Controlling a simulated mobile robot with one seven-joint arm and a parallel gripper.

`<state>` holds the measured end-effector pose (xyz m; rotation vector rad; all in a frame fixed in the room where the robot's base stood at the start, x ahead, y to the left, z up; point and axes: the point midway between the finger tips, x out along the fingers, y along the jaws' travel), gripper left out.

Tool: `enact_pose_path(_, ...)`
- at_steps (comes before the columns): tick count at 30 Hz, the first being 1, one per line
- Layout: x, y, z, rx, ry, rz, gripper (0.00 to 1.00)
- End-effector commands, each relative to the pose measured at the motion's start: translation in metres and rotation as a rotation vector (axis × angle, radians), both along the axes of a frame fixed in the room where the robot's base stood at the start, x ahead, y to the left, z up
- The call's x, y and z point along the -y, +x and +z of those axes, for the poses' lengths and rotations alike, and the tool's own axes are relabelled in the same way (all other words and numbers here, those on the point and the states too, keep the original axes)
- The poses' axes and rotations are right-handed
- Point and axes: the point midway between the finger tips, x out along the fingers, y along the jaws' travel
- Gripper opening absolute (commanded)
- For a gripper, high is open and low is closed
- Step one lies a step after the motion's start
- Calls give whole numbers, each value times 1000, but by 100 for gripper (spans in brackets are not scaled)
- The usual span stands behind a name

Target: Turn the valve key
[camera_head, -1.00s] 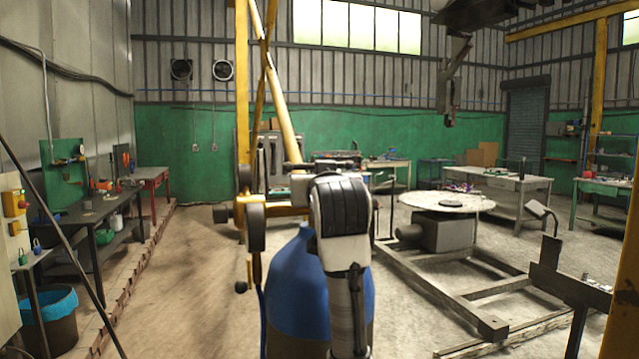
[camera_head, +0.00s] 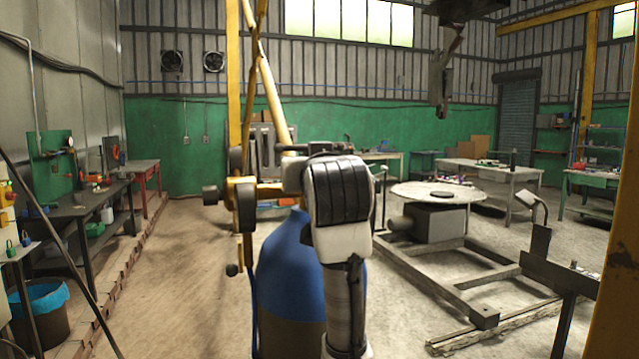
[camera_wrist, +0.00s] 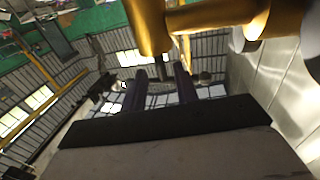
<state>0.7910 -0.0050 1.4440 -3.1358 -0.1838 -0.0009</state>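A blue gas cylinder (camera_head: 292,262) stands upright in front of me with a brass valve and regulator (camera_head: 246,197) at its upper left. In the wrist view brass valve parts (camera_wrist: 152,30) hang large and close at the top. A short dark stem (camera_wrist: 160,68), perhaps the valve key, shows below the brass. My gripper (camera_wrist: 159,82) has its two dark fingers apart, one on each side of that stem in the picture. I cannot tell whether they touch it. In the head view my own arm hides the fingers and the cylinder's top.
A round turntable (camera_head: 443,194) on a low metal frame stands to the right. A dark workbench (camera_head: 75,210) and a bin with a blue liner (camera_head: 38,305) are at the left. A yellow post (camera_head: 234,90) rises behind the valve. The floor between bench and cylinder is clear.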

Motion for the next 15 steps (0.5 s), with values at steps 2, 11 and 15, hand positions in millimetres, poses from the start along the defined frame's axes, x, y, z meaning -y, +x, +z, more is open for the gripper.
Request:
enact_pose_path(2, 2, -21, -4, 7, 0, 0, 30)
enact_pose_path(11, 9, -77, -2, 3, -2, 1, 30)
enact_pose_path(15, 10, -89, -1, 1, -1, 1, 30)
